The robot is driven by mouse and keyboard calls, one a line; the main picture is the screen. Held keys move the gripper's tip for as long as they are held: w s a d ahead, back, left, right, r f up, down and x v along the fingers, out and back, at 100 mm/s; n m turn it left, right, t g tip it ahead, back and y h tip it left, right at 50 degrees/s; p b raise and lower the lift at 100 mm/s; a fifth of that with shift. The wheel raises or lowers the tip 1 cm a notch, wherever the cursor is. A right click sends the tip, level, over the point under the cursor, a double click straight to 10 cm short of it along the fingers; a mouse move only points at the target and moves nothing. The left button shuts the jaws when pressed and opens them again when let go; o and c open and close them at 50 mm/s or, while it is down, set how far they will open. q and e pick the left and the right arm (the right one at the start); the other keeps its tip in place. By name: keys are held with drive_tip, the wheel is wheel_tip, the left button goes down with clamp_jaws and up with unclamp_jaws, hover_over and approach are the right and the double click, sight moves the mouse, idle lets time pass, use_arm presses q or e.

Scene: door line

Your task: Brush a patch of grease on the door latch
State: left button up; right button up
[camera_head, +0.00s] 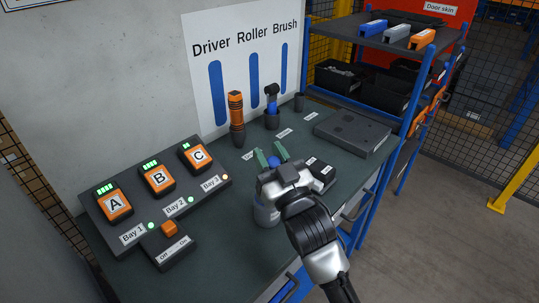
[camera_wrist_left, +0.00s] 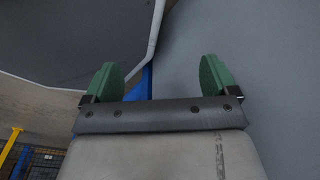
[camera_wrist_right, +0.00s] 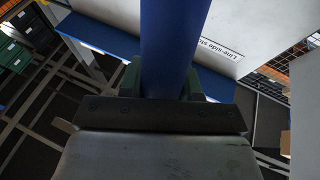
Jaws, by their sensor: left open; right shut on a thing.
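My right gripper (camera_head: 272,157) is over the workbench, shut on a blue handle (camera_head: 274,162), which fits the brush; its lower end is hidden. The handle fills the space between the green fingers in the right wrist view (camera_wrist_right: 172,50). A grey pot (camera_head: 265,211) stands on the bench just below this gripper, partly hidden by it; I cannot tell whether the brush reaches into it. My left gripper (camera_wrist_left: 159,80) is open and empty in the left wrist view. The door latch and grease patch are not identifiable in any view.
A charger (camera_head: 160,190) with batteries A, B, C is left. A grey case (camera_head: 352,133) and shelf rack (camera_head: 385,43) are right.

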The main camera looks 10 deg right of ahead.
wheel_tip(320, 180, up, 7)
drive_tip(key=p, duration=0.7)
idle(0.5)
idle(0.3)
